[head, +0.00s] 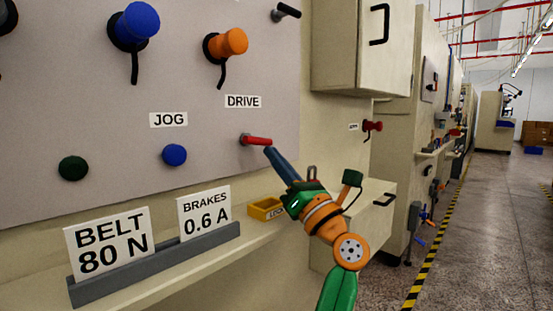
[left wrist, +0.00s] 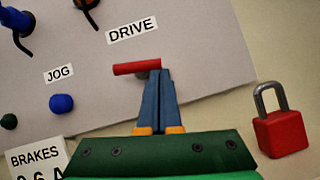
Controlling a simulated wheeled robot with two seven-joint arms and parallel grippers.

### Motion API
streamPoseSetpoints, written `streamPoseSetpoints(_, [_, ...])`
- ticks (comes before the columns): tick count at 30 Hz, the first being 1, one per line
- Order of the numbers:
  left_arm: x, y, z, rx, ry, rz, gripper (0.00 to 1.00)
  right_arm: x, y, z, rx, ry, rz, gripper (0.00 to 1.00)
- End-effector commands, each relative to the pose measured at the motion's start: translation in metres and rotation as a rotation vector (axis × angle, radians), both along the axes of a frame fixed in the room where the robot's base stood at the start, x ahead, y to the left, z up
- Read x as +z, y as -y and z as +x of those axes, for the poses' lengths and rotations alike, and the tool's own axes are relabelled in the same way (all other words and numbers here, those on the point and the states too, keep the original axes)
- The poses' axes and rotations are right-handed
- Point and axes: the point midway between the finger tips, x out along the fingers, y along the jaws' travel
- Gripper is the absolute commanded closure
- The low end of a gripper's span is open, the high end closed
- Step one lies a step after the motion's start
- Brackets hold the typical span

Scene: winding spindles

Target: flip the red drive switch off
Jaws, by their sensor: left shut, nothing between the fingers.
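The red drive switch (head: 256,140) is a short red lever on the grey panel, below the DRIVE label (head: 243,101). In the head view it points to the right, nearly level. It also shows in the left wrist view (left wrist: 136,68), lying roughly level across the picture. My left gripper (head: 268,150) is shut and empty, with its blue fingertips at the right end of the lever. In the left wrist view the fingertips (left wrist: 155,72) meet the lever's right part; I cannot tell whether they touch. My right gripper is out of view.
A blue JOG button (head: 174,155) and a green button (head: 73,168) sit left of the switch. A ledge holds BELT and BRAKES cards and a yellow tray (head: 265,209). A red padlock (left wrist: 281,132) is right of my gripper. An aisle lies to the right.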

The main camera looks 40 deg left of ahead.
Motion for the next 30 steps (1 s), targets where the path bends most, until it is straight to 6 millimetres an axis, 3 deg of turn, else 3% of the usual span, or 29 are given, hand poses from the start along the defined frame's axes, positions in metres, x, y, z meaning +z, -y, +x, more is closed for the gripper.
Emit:
streamPoseSetpoints(26, [0.0013,0.0003,0.0014,0.0,0.0,0.0,1.0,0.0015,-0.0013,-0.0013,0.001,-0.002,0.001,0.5])
streamPoseSetpoints(30, [-0.0066,0.0098,0.0,-0.002,-0.001,0.001,1.0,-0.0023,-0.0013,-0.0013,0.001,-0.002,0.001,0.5])
